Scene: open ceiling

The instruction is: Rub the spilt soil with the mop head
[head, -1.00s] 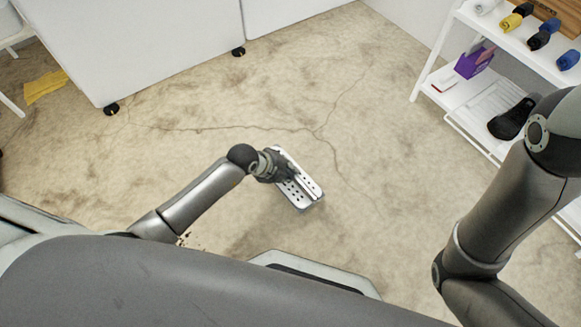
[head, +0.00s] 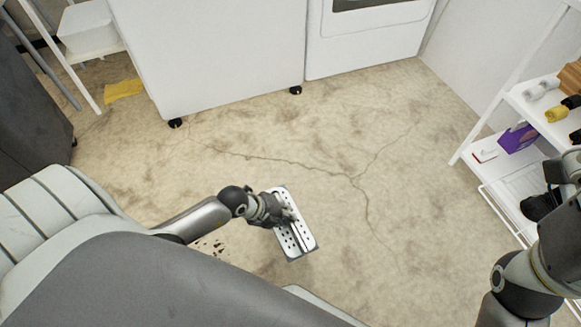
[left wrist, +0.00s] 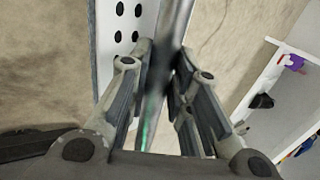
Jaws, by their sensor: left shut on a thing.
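The mop head (head: 294,243) is a white plate with rows of dark holes. It is at the lower middle of the head view, over the beige floor; whether it touches the floor is unclear. My left gripper (head: 284,211) is at its upper part, shut on the grey bar of the mop. In the left wrist view the fingers (left wrist: 160,85) lie on both sides of the bar, and part of the mop head (left wrist: 121,35) shows behind. The spilt soil (head: 211,247), dark specks, lies left of the mop head, partly hidden by my body and left arm.
A white cabinet (head: 225,55) on black wheels and a white oven unit (head: 365,40) stand at the back. A yellow cloth (head: 123,91) lies at the far left. A white shelf (head: 490,170) stands at the right. The middle floor is clear.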

